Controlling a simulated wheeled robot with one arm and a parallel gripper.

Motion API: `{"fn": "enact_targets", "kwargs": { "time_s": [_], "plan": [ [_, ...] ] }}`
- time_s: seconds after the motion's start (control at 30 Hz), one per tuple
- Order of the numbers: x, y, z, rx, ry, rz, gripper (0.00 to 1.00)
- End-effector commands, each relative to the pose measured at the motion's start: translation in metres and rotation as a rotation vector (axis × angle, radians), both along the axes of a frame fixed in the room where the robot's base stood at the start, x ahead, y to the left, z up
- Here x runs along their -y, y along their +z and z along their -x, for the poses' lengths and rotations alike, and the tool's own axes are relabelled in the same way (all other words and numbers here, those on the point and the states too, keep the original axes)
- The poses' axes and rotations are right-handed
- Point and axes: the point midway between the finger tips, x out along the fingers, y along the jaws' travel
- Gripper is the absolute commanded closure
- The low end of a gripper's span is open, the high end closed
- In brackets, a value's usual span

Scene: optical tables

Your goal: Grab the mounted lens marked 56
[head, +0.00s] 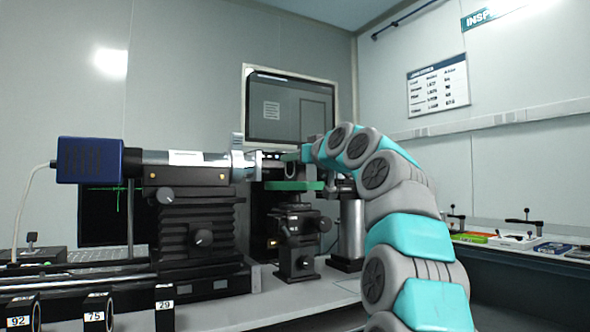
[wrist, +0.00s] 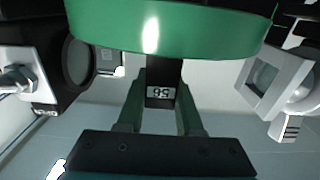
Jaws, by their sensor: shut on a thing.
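The mounted lens marked 56 (wrist: 161,92) shows in the wrist view as a dark block with a white label, which reads upside down. My gripper (wrist: 161,104) has its two green fingers on either side of this block and is shut on it. The lens glass is hidden in the wrist view. I cannot tell if block and platform touch.
A silver tube with a blue camera box (head: 90,160) stands left of my gripper on a black stage (head: 195,225). Mounts marked 92 (head: 20,312), 75 (head: 97,312) and 29 (head: 165,308) stand at the lower left. A round dark optic (wrist: 80,62) and a pale square-framed part (wrist: 268,78) flank my fingers.

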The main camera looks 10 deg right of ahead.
Motion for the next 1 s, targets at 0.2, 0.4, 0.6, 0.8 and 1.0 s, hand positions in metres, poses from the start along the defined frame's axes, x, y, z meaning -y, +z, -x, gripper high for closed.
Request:
{"fn": "enact_targets", "kwargs": {
  "time_s": [0.2, 0.4, 0.6, 0.8, 1.0],
  "plan": [
    [0.0, 0.0, 0.0, 0.0, 0.0, 0.0, 1.0],
    [0.0, 0.0, 0.0, 0.001, 0.0, 0.0, 1.0],
    [0.0, 0.001, 0.0, 0.001, 0.0, 0.0, 1.0],
    [0.0, 0.005, 0.0, 0.002, -0.001, 0.0, 1.0],
    [0.001, 0.013, 0.0, 0.004, -0.002, -0.001, 1.0]
  ]
}}
